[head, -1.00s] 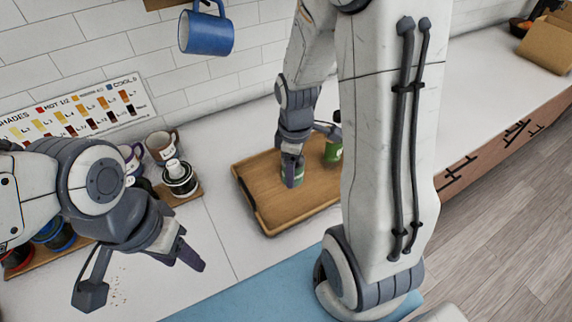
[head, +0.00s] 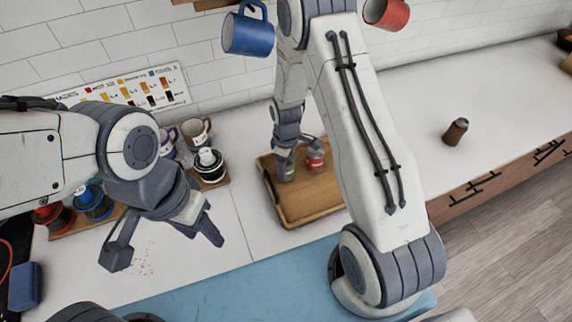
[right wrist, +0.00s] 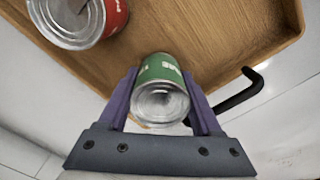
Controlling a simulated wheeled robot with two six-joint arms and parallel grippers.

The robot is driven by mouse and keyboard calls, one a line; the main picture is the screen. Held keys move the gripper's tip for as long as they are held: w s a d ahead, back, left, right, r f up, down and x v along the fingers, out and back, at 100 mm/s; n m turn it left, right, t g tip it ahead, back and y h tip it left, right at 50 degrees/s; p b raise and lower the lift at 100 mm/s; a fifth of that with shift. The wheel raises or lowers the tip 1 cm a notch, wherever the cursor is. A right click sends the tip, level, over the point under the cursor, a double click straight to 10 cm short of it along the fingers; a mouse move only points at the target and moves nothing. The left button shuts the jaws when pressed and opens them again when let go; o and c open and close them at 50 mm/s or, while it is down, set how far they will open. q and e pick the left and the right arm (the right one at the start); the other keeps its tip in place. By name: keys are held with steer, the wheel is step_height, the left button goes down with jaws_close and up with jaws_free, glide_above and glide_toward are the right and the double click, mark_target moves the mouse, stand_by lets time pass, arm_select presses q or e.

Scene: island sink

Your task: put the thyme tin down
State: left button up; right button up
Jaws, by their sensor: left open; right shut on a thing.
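The green tin (right wrist: 162,88), which I take to be the thyme tin, is between the fingers of my right gripper (right wrist: 163,105). In the head view the green tin (head: 286,167) is at the back left part of the wooden tray (head: 308,205), partly covered by the gripper (head: 285,160). I cannot tell whether its base touches the tray. A red tin (head: 316,160) stands on the tray just right of it, apart from it in the right wrist view (right wrist: 85,18). My left gripper (head: 205,225) is open and empty above the counter at left.
A blue mug (head: 248,33) and a red mug (head: 386,13) hang above. The tray's front part is clear.

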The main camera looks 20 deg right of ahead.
steer(key=shift+f, duration=0.25)
steer(key=shift+f, duration=0.2)
steer(key=o, duration=1.4)
